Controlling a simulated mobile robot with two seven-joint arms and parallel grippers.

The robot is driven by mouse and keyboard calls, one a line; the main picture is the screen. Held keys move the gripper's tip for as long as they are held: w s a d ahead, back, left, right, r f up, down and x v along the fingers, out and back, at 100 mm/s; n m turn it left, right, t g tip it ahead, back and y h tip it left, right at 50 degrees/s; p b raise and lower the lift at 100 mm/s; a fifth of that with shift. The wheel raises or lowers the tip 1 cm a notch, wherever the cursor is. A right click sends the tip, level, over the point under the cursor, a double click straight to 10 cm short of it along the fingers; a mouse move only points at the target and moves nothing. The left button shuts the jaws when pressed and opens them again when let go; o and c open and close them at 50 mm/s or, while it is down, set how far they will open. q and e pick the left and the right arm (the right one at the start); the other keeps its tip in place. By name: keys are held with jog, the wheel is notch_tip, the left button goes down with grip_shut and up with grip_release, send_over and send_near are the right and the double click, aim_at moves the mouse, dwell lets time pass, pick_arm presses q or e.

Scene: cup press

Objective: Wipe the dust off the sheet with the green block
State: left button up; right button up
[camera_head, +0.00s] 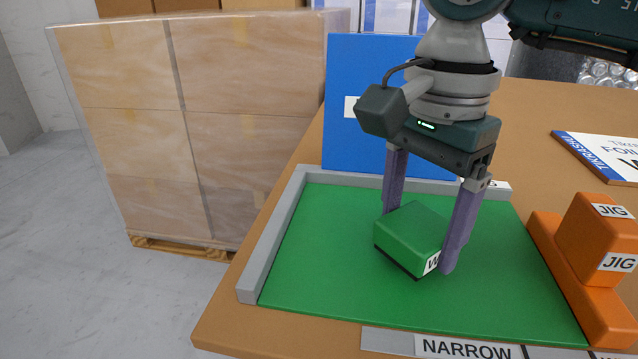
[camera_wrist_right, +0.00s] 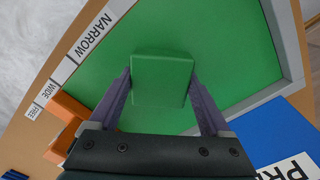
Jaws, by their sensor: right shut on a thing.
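The green block (camera_head: 408,232) is between the two purple fingers of my right gripper (camera_head: 419,241), which is shut on it. The block has a dark strip along its lower edge and a white label on one side. It is at or just above the green sheet (camera_head: 320,270), right of the sheet's middle; I cannot tell if it touches. The right wrist view shows the block (camera_wrist_right: 161,75) between the fingers and the sheet (camera_wrist_right: 235,45) around it. No dust is clearly visible on the sheet. My left gripper is not in view.
Grey rails (camera_head: 272,240) edge the sheet on the left and back. A blue panel (camera_head: 355,100) stands behind it. An orange jig (camera_head: 597,240) stands at the right. A label strip reading NARROW (camera_head: 466,349) runs along the front. A wrapped pallet load (camera_head: 190,120) stands left of the table.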

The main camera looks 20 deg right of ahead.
jog(key=shift+d+r, duration=0.2)
jog(key=shift+r, duration=0.55)
jog(key=shift+r+p, duration=0.4)
jog(key=shift+p, duration=0.05)
jog(key=shift+r+p, duration=1.35)
jog(key=shift+r, duration=0.8)
jog(key=shift+s, duration=0.1)
